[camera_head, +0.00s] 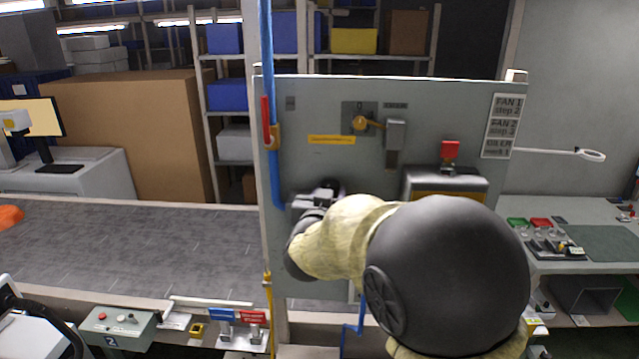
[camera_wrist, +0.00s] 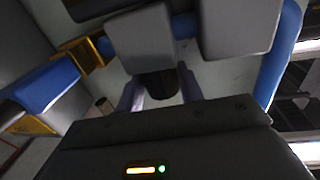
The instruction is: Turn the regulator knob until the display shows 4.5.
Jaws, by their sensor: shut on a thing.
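My gripper (camera_head: 314,198) is at the lower left of the grey panel (camera_head: 330,110), mostly hidden behind my own arm in the head view. In the wrist view my gripper (camera_wrist: 160,92) has its two fingers on either side of a dark round knob (camera_wrist: 158,86), which appears to be the regulator knob. The fingers are shut on it. Grey box-shaped housings (camera_wrist: 140,36) are just beyond the knob. I cannot make out the display or any number on it in either view.
A blue pipe (camera_head: 268,60) with a red-handled valve (camera_head: 267,120) runs down the panel's left edge. A lever switch (camera_head: 361,123) and a red-topped box (camera_head: 449,152) are on the panel. The conveyor (camera_head: 130,235) lies to the left, a bench (camera_head: 600,210) to the right.

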